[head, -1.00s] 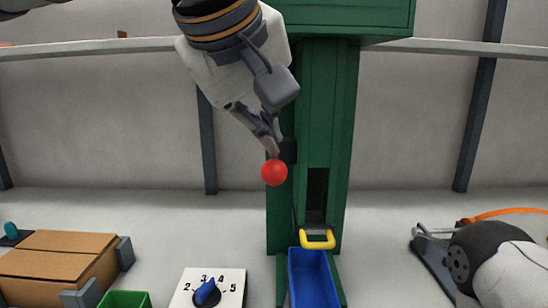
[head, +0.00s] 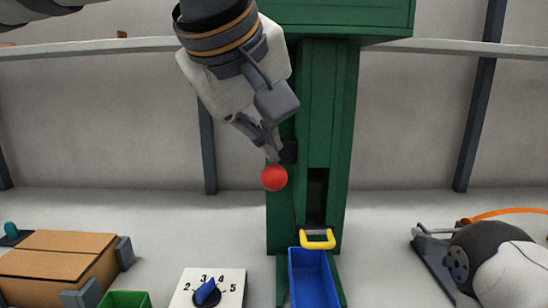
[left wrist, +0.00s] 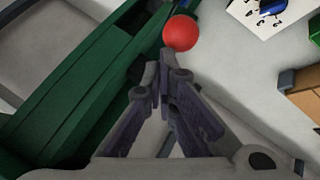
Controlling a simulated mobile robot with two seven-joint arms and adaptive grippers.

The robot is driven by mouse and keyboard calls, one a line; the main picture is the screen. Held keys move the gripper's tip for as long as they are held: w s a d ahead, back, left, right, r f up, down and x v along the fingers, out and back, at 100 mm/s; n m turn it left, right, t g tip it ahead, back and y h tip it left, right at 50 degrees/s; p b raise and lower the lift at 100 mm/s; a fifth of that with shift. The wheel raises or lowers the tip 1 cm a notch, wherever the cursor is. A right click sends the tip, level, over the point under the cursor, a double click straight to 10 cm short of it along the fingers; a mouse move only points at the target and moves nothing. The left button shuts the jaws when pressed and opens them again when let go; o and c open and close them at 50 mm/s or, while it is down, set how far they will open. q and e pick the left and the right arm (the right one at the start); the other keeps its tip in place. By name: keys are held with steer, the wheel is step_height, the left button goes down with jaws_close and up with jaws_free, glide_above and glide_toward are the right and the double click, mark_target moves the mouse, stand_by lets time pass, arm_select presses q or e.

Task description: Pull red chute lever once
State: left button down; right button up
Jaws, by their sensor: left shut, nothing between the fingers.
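The red ball knob of the chute lever (head: 274,178) stands in front of the left side of the green chute column (head: 330,130). It also shows in the left wrist view (left wrist: 180,33), just beyond the fingertips. My left gripper (head: 272,157) is shut and empty, pointing down with its tips right above and behind the knob in the head view. In the left wrist view its closed tips (left wrist: 163,68) are close to the knob; I cannot tell whether they touch it. The lever's rod is largely hidden. My right gripper is not in view.
A numbered dial panel (head: 225,284), a green bin (head: 124,300) and a cardboard box (head: 55,262) are at lower left. An orange hose (head: 505,211) is at right.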

arm_select(q)
steer(key=shift+s+f, duration=0.2)
steer(key=shift+f, duration=1.5)
stand_by(1.2)
stand_by(0.4)
steer(key=shift+w+r, duration=0.15)
steer(key=shift+r, duration=1.2)
steer(key=shift+w+r, duration=0.1)
steer(key=shift+r, duration=1.2)
steer(key=shift+r, duration=0.1)
steer(key=shift+w+r, duration=0.15)
steer(key=shift+r, duration=1.05)
steer(key=shift+w+r, duration=0.1)
steer(key=shift+r, duration=1.1)
